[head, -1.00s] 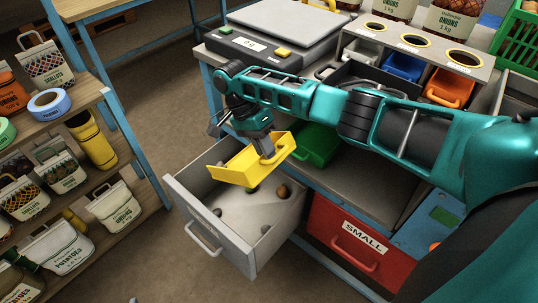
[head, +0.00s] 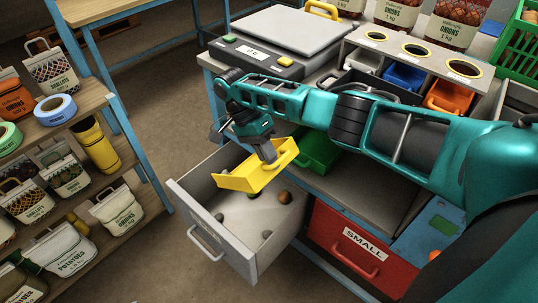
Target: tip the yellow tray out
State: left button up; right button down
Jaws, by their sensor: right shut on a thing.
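The yellow tray (head: 240,181) is tilted in the air above an open grey drawer (head: 248,262). My right gripper (head: 271,160) is shut on the tray at its right end. The tray's inside faces partly toward the view, and I see nothing in it. Several small round things lie on the drawer's floor, including a brownish one (head: 285,197) near its right wall and a greyish one (head: 219,217). A dark green one lies partly hidden just under the tray. My left gripper is not in view.
A green bin (head: 318,150) stands right behind the tray, under my right arm. A red drawer (head: 352,247) marked SMALL is shut at right. A scale (head: 277,37) stands on the bench. Shelves with sacks (head: 117,207) stand at left.

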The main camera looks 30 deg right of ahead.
jog(key=shift+r+g+h+p, duration=0.3)
jog(key=shift+r+g+p, duration=0.4)
jog(key=shift+r+p, duration=0.35)
pick_arm(q)
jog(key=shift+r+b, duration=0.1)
jog(key=shift+b, duration=1.35)
pick_arm(e)
jog(key=shift+f, duration=1.4)
notch_tip(320, 180, down, 3)
jog(key=b, duration=0.2)
jog(key=shift+b, duration=0.4)
jog(key=shift+f, duration=0.2)
jog(key=shift+r, duration=0.15)
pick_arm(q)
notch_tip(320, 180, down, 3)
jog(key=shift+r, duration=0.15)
